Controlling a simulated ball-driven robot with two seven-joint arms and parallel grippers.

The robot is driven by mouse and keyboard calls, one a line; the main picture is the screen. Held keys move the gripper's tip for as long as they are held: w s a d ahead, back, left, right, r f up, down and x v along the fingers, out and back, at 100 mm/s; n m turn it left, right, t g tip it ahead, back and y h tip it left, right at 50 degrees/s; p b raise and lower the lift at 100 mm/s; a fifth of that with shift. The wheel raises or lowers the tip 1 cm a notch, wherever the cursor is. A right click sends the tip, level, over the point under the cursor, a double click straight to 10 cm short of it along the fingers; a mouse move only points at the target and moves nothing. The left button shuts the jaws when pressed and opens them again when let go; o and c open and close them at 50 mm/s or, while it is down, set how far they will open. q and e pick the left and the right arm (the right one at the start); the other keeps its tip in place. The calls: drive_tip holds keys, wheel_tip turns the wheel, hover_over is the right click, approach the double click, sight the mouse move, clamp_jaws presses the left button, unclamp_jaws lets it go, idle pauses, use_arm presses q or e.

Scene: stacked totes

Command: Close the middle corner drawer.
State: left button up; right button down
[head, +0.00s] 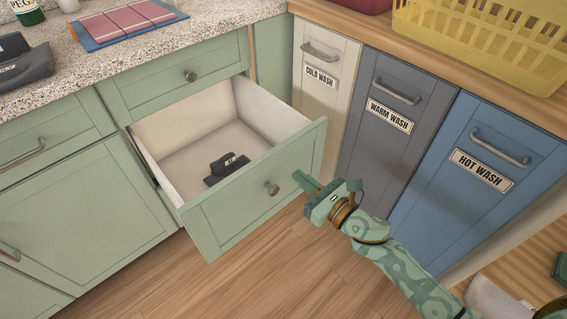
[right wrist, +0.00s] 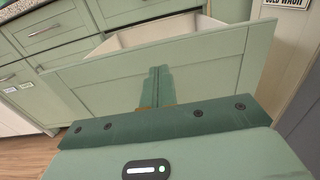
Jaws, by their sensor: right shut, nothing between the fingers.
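The middle corner drawer (head: 255,195) is pulled well out of the green cabinet in the head view. Its front has a round metal knob, and its pale inside holds a small black object (head: 226,168). The drawer front (right wrist: 205,75) also fills the middle of the right wrist view. My right gripper (head: 303,181) is shut and empty, with its fingertips at the right part of the drawer front, beside the knob. In the right wrist view the closed fingers (right wrist: 158,85) point at that front; I cannot tell whether they touch it. My left gripper is not in view.
A closed drawer (head: 185,78) sits above the open one. Cold, warm and hot wash panels (head: 390,115) stand close on the right. A yellow basket (head: 485,40) rests on the wooden counter. The wooden floor (head: 250,280) before the drawer is clear.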

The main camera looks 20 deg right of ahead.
sight(276, 156)
drive_tip(key=b+x, duration=0.1)
drive_tip(key=x, duration=0.5)
drive_tip(key=shift+w, duration=0.2)
drive_tip(key=shift+w+a, duration=0.1)
drive_tip(key=shift+w, duration=0.1)
